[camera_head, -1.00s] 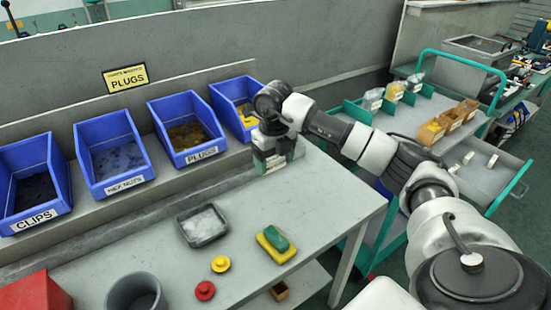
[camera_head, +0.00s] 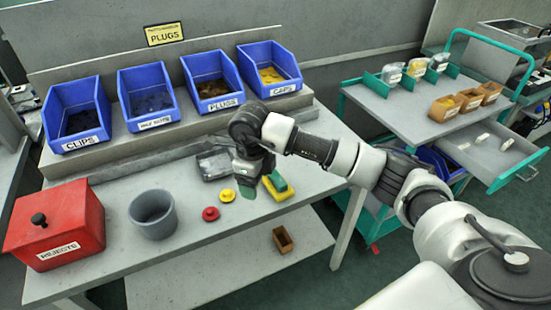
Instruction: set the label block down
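My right gripper (camera_head: 250,176) points down over the table, left of the yellow block with a green top (camera_head: 278,186). A dark green piece, which I take for the label block (camera_head: 248,192), shows at its fingertips. The gripper appears shut on it, though the dark fingers are hard to make out. The block's label cannot be read, and I cannot tell if it touches the table. My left gripper is not in view.
A yellow knob (camera_head: 227,195), a red knob (camera_head: 210,213), a grey cup (camera_head: 153,214) and the red REJECTS box (camera_head: 55,228) stand left. Blue bins (camera_head: 212,82) line the back. The front tabletop is clear. A cart (camera_head: 410,112) stands right.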

